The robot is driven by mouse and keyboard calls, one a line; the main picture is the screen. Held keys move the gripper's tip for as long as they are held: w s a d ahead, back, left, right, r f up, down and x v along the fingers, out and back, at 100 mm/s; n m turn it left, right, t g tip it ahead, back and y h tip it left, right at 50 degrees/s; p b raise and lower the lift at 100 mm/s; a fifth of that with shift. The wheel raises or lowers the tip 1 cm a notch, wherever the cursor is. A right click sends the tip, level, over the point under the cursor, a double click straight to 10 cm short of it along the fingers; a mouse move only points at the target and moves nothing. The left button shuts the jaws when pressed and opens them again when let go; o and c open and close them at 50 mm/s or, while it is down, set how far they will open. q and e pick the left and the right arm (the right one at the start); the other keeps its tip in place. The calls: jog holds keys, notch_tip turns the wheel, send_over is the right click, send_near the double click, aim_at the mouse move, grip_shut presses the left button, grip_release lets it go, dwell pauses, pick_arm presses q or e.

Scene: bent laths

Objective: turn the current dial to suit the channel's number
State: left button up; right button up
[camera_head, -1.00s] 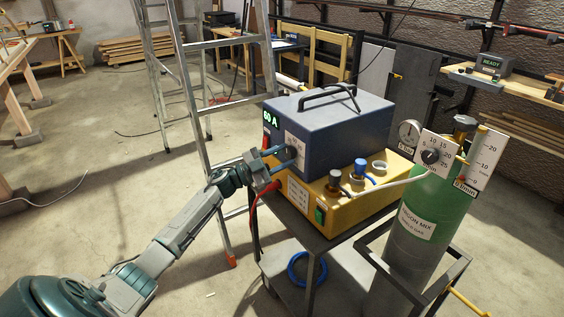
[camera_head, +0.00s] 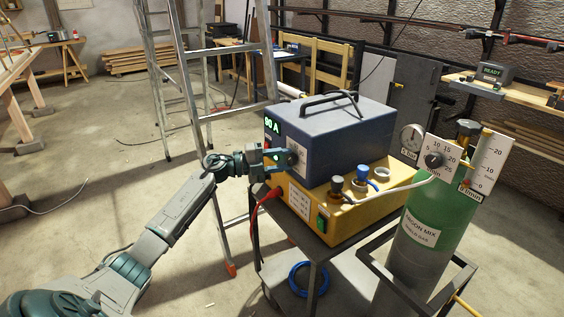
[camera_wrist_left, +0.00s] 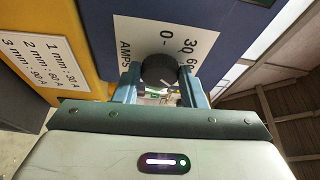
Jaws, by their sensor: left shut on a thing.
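The blue welding power unit (camera_head: 335,125) sits on a yellow unit (camera_head: 345,212). Its green display (camera_head: 272,123) seems to read in tens of amps; the first digit is unclear. In the left wrist view, the black current dial (camera_wrist_left: 158,70) stands on a white AMPS scale plate (camera_wrist_left: 150,40) showing 0, 30 and 60. My left gripper (camera_head: 293,158) is shut on the dial, with one finger on each side, and its fingertips also show in the wrist view (camera_wrist_left: 160,80). A white card (camera_wrist_left: 42,62) lists 1, 2 and 3 mm with amp values. My right gripper is out of view.
A green gas cylinder (camera_head: 432,215) with gauge and flow tube stands right of the cart (camera_head: 330,245). A metal ladder (camera_head: 195,110) stands behind my left arm. A red cable (camera_head: 262,205) leaves the yellow unit's front. Floor at left is mostly clear.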

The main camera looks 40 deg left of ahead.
pick_arm(q)
jog(key=shift+m, duration=0.4)
jog(key=o, duration=1)
jog(key=shift+s+a, duration=0.1)
jog(key=shift+s+a, duration=0.2)
jog(key=shift+a, duration=0.05)
jog(key=shift+b+v, duration=1.25)
jog(key=shift+v, duration=3.7)
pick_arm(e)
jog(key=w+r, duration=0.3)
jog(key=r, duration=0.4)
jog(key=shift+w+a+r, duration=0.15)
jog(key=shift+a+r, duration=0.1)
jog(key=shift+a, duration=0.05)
pick_arm(q)
jog(key=shift+r, duration=0.15)
